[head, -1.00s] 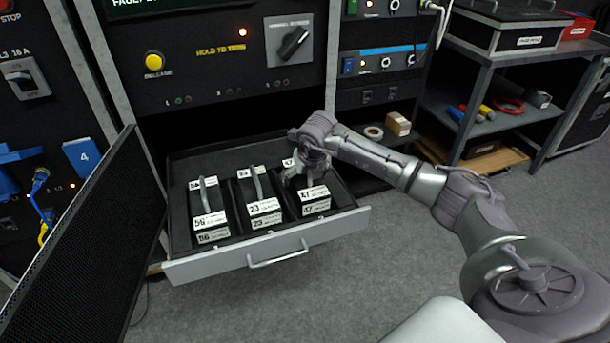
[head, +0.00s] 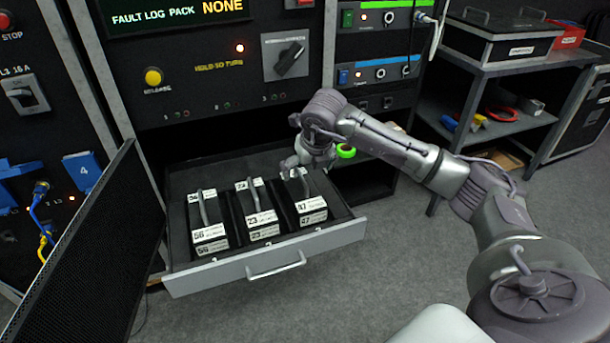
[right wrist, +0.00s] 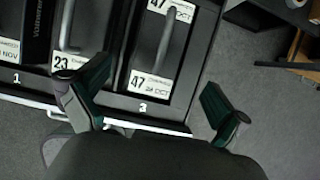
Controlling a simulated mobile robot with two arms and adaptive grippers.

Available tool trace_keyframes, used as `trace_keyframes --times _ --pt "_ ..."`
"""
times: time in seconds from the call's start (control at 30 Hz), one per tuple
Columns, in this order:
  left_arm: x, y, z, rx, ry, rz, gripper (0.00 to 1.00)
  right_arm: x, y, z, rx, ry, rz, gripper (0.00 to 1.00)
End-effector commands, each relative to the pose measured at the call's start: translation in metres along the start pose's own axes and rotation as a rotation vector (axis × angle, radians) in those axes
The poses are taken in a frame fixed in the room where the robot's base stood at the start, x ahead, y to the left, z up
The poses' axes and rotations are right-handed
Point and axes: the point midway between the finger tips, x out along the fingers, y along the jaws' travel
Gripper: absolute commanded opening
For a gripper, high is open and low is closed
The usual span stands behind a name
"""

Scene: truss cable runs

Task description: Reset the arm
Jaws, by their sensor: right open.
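My right gripper (head: 308,166) is above the right end of the open drawer (head: 190,280), just over the pack labelled 47 (head: 311,204). In the right wrist view its two fingers (right wrist: 155,107) are spread apart with nothing between them. The 47 pack and its upright grey handle also show there (right wrist: 150,80), beyond the fingers. The packs labelled 23 (head: 262,220) and 56 (head: 209,233) sit beside it in their own slots, each with a handle. My left gripper is not in view.
A black mesh door (head: 75,250) stands open at the drawer's left. The rack panel (head: 215,60) with a rotary switch (head: 285,55) and yellow button (head: 153,77) rises behind. A grey shelf cart (head: 500,125) stands at right. The carpet in front is clear.

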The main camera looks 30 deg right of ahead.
Motion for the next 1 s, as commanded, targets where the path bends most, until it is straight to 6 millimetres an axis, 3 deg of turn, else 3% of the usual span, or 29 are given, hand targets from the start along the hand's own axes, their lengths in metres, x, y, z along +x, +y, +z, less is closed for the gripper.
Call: trace_keyframes --times 0.17,0.73,0.87,0.97,1.0 --pt "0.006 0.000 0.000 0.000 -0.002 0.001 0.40 -0.011 -0.001 0.000 0.001 -0.001 -0.002 1.00" --pt "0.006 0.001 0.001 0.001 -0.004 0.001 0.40 -0.009 0.004 -0.002 -0.005 0.002 0.014 1.00" --pt "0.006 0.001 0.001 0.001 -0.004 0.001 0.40 -0.002 0.043 -0.014 -0.042 0.006 0.151 1.00" --pt "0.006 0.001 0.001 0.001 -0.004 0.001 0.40 0.000 0.103 -0.035 -0.078 0.007 0.374 1.00" --pt "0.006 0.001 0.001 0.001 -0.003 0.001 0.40 -0.004 0.131 -0.045 -0.084 0.006 0.489 1.00"
